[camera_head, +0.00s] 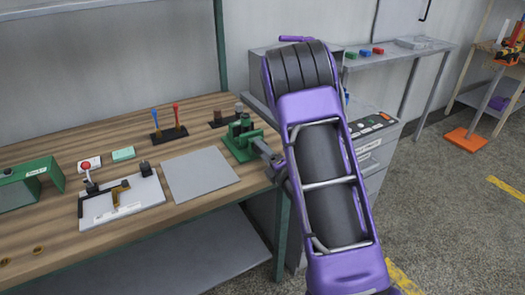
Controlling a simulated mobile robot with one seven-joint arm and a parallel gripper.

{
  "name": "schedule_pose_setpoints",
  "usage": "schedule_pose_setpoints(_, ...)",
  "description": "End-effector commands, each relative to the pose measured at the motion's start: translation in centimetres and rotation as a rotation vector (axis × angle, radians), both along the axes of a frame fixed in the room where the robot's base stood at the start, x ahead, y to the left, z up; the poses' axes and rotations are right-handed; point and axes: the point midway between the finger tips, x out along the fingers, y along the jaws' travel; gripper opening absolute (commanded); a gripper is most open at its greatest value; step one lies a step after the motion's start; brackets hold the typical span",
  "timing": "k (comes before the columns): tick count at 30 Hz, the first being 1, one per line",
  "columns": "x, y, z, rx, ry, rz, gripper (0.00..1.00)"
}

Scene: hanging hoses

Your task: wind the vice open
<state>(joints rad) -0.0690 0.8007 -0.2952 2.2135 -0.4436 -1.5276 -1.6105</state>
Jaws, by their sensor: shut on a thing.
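The green vice (241,137) stands at the right front corner of the wooden workbench. Its grey screw end (262,149) points toward the front right, at my arm. My gripper (274,170) shows only as a small grey part at the left edge of my purple arm, right at the screw end of the vice. It is shut on the vice handle there. The arm hides most of the handle and of the fingers. The gap between the vice jaws is too small to judge.
On the workbench (130,120) lie a grey plate (199,174), a white board with a red-knobbed lever (121,201), a stand with blue and red handles (169,133) and a green box (27,182). A grey cabinet (376,135) stands behind my arm.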

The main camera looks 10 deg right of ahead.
Motion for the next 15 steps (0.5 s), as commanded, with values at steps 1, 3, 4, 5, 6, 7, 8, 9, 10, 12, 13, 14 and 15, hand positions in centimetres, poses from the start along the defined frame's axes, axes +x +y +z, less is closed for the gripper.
schedule_pose_setpoints(1, -0.02, 0.04, -0.09, -0.038, -0.01, 0.001, 0.0)
schedule_pose_setpoints(3, -0.03, 0.03, -0.09, -0.091, -0.027, 0.0, 0.0)
schedule_pose_setpoints(4, -0.03, 0.03, -0.09, -0.112, -0.034, 0.0, 0.0)
schedule_pose_setpoints(5, -0.03, 0.02, -0.09, -0.133, -0.041, 0.0, 0.0)
schedule_pose_setpoints(6, -0.02, 0.01, -0.1, -0.159, -0.049, 0.0, 0.0)
schedule_pose_setpoints(7, -0.03, 0.0, -0.11, -0.176, -0.055, -0.001, 0.0)
schedule_pose_setpoints(8, -0.03, -0.01, -0.1, -0.194, -0.061, -0.001, 0.0)
schedule_pose_setpoints(9, -0.02, -0.02, -0.11, -0.215, -0.068, -0.001, 0.0)
schedule_pose_setpoints(10, -0.02, -0.03, -0.11, -0.231, -0.073, -0.001, 0.0)
schedule_pose_setpoints(12, -0.02, -0.02, -0.11, -0.26, -0.083, -0.001, 0.0)
schedule_pose_setpoints(13, -0.02, -0.02, -0.11, -0.272, -0.086, -0.001, 0.0)
schedule_pose_setpoints(14, -0.02, -0.03, -0.12, -0.281, -0.089, -0.001, 0.0)
schedule_pose_setpoints(15, -0.02, -0.04, -0.11, -0.293, -0.093, -0.001, 0.0)
